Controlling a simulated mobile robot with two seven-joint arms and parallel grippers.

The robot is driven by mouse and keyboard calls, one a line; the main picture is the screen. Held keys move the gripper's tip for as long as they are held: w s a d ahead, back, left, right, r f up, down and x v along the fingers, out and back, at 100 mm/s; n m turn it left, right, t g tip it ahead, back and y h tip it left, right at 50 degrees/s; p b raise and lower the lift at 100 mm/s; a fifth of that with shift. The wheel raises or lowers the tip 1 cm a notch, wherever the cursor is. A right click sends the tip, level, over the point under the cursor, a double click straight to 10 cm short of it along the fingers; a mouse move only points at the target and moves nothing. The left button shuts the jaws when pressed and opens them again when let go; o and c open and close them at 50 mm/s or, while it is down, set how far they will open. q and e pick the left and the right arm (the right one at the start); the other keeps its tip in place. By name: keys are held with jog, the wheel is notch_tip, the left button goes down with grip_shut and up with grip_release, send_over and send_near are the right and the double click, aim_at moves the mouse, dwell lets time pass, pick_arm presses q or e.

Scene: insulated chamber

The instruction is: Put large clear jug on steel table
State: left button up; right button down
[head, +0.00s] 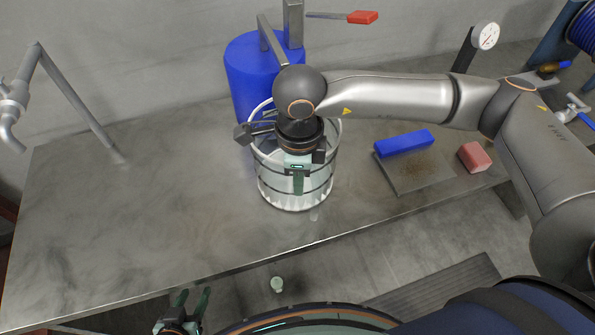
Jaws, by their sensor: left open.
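The large clear jug (268,182) is upright over the front middle of the steel table (110,215). It is see-through, with dark bands around it and a pale base. I cannot tell whether its base touches the table top. My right gripper (298,185) points down at the jug, its green finger overlapping the jug's front wall. The wrist hides part of the rim, and I cannot tell whether the jaws grip the wall. My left gripper (190,302) is open and empty, low in front of the table's front edge, away from the jug.
A blue cylinder (248,72) stands right behind the jug. To the right are a blue block (403,143), a grey plate (415,175) and a red block (474,157). A grey pipe (75,105) rises at left. The table's left half is clear.

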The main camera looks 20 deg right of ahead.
jog(key=shift+w+f, duration=0.25)
jog(key=shift+f, duration=0.05)
jog(key=shift+s+r, duration=0.1)
jog(key=shift+s, duration=0.05)
jog(key=shift+f, duration=0.2)
pick_arm(q)
jog(key=shift+w+f, duration=0.2)
jog(key=shift+f, duration=0.05)
pick_arm(e)
jog(key=c, duration=1.1)
grip_release()
pick_arm(q)
jog(key=shift+f+b, duration=0.5)
jog(key=shift+b, duration=0.2)
pick_arm(e)
notch_tip(320, 180, up, 12)
jog(key=shift+r, duration=0.2)
